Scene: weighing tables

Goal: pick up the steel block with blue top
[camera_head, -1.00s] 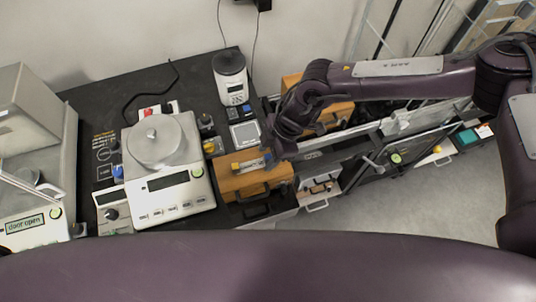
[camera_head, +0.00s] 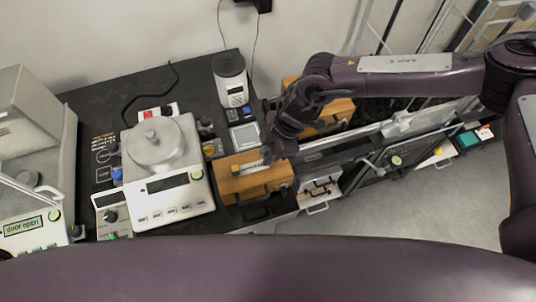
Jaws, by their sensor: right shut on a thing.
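My right gripper (camera_head: 266,154) is at the upper right edge of the wooden box (camera_head: 227,187). It is shut on a small grey-blue thing, which looks like the steel block with blue top (camera_head: 265,152). The block is mostly hidden by the fingers and very small in this view, and I cannot tell how far it is above the box. A yellow-topped piece (camera_head: 235,169) and a pale strip remain on the box. My left gripper is not in view.
A balance with a round pan (camera_head: 178,190) stands left of the box. A white device (camera_head: 230,80) and a small pocket scale (camera_head: 245,136) stand behind. A glass-sided balance (camera_head: 30,215) is at far left. Another wooden box (camera_head: 338,108) is behind my right arm.

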